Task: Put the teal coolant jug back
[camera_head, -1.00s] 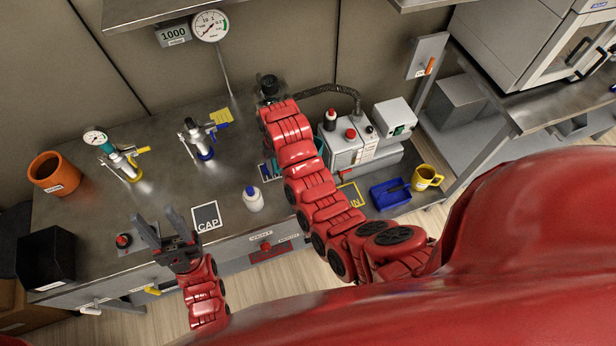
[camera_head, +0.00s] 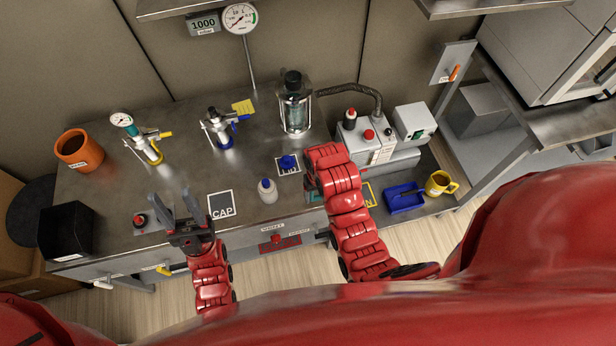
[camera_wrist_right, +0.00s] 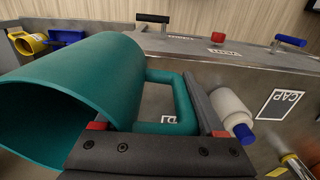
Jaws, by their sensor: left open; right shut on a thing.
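The teal coolant jug (camera_wrist_right: 95,85) fills the left of the right wrist view, its open mouth facing the lower left. My right gripper (camera_wrist_right: 160,125) is shut on the jug's handle. In the head view only a sliver of the teal jug (camera_head: 313,190) shows beside my right forearm, which hides that gripper; I cannot tell whether the jug touches the bench. A square mat (camera_head: 280,171) with a blue cap-like piece (camera_head: 288,162) lies just left of it. A clear reservoir (camera_head: 295,112) with a black top stands behind. My left gripper (camera_head: 182,218) is open and empty at the bench front.
A white bottle with a blue cap (camera_head: 267,192) stands near the CAP mat (camera_head: 222,205). The pump unit (camera_head: 365,140), a blue tray (camera_head: 404,200) and a yellow mug (camera_head: 439,184) are to the right. Two valves (camera_head: 150,146) (camera_head: 222,130) stand at the left back.

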